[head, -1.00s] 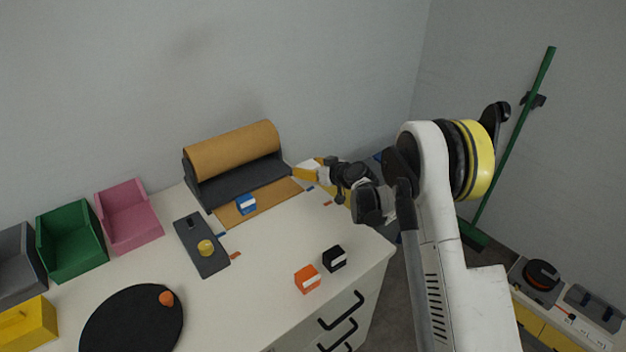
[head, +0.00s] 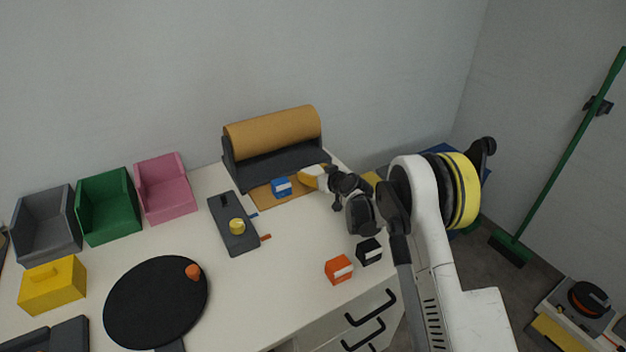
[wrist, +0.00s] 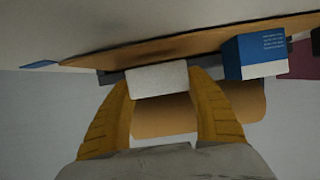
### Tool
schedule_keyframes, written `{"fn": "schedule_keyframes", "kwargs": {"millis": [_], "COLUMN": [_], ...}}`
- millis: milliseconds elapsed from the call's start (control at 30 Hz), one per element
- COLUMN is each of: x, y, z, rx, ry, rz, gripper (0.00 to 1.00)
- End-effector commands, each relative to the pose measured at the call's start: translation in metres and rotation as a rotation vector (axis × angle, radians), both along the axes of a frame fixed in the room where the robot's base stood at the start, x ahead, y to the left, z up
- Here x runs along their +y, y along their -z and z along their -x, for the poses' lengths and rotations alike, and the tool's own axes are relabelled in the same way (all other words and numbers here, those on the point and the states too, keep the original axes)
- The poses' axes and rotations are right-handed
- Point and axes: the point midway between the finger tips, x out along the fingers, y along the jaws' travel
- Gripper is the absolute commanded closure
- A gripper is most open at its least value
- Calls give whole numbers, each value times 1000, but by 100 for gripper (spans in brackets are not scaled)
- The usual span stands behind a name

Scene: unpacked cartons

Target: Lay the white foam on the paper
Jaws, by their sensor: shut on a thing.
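The white foam (wrist: 157,79) is a small pale block held between the yellow fingers of my gripper (wrist: 160,88) in the wrist view. The brown paper (head: 262,198) lies flat on the table in front of its roll; it also shows in the wrist view (wrist: 190,45). In the head view my gripper (head: 304,178) is over the right part of the paper, just right of a blue box (head: 281,187). The foam cannot be made out in the head view. I cannot tell whether it touches the paper.
The blue box stands on the paper close beside the foam (wrist: 255,56). The brown roll (head: 275,128) in its dark stand is behind. A dark board with a yellow piece (head: 237,226) is left. Orange (head: 338,268) and black (head: 368,251) boxes stand in front.

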Motion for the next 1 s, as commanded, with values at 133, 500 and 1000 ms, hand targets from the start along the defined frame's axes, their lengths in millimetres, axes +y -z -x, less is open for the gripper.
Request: {"fn": "schedule_keyframes", "kwargs": {"millis": [133, 500, 1000], "x": [0, 0, -7], "y": [15, 16, 6], "z": [0, 0, 9], "rx": [0, 0, 0], "ry": [0, 0, 1], "rz": [0, 0, 0], "gripper": [55, 24, 17]}}
